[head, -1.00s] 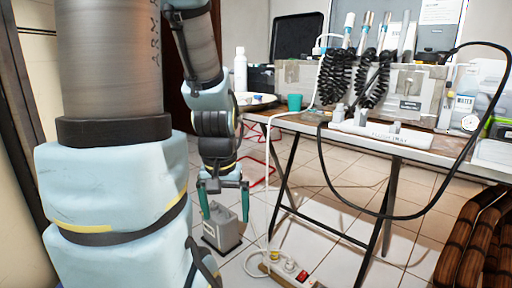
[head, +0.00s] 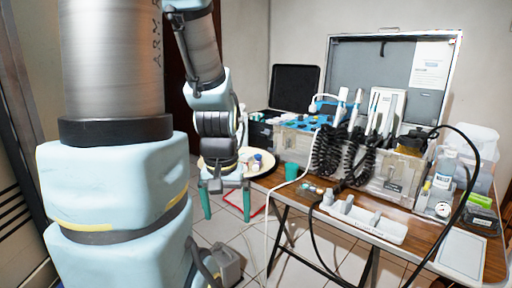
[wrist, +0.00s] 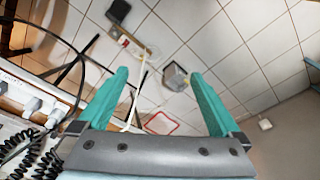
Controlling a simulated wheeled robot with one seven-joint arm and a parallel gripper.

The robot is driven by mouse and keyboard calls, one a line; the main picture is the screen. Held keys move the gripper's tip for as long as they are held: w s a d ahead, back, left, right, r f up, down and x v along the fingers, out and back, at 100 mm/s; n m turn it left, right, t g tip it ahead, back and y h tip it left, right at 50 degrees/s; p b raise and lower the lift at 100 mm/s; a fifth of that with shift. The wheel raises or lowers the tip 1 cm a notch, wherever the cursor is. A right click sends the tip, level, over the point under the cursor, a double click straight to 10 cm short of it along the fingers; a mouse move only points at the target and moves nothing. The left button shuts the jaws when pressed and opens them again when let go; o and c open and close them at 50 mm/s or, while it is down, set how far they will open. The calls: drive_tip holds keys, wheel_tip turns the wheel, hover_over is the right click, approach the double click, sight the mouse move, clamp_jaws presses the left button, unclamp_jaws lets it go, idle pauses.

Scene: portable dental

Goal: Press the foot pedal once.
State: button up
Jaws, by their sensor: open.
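The foot pedal appears to be the grey box on the floor (head: 229,263), low in the head view and partly hidden by my arm. It also shows in the wrist view (wrist: 175,76), between the fingertips in the picture but well beyond them. My gripper (head: 226,209) points down with its two green fingers spread. It is empty and clearly above the box, not touching it. The wrist view shows the open fingers (wrist: 158,76) with nothing between them.
A folding table (head: 405,252) stands to the right, carrying dental handpieces with coiled black cords, a white tray (head: 362,220) and bottles. A white cable hangs from its edge. A power strip (wrist: 130,42) and a red frame (wrist: 160,123) lie on the tiled floor.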

wheel_tip(320, 180, up, 9)
drive_tip(key=p, duration=0.6)
drive_tip(key=shift+p, duration=0.35)
